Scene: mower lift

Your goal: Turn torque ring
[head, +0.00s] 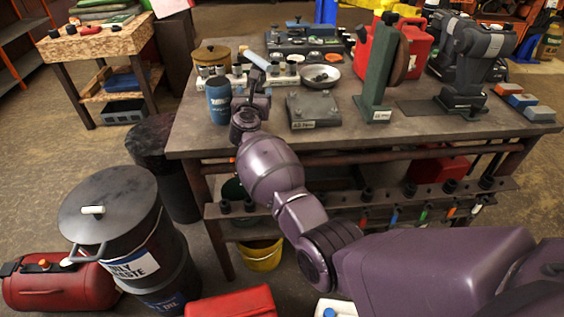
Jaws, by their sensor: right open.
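My right gripper (257,88) reaches over the workbench (195,140) from the right, above its left part. It is open, but its fingers are small and partly hidden by my wrist. A pale grey-blue cylinder (254,60), perhaps a tool handle, slants up and left just beyond the gripper. It seems close to the fingers, but I cannot tell whether it touches them. I cannot make out a torque ring for certain; it may be on this cylinder or hidden by the gripper. My left gripper is not in view.
A blue cup (219,103) stands just left of my gripper. A metal bowl (320,74) and a labelled metal block (315,109) lie to its right. A brown-lidded tin (211,54) is behind. A green post (378,75) rises further right. A black bin (110,205) stands front left.

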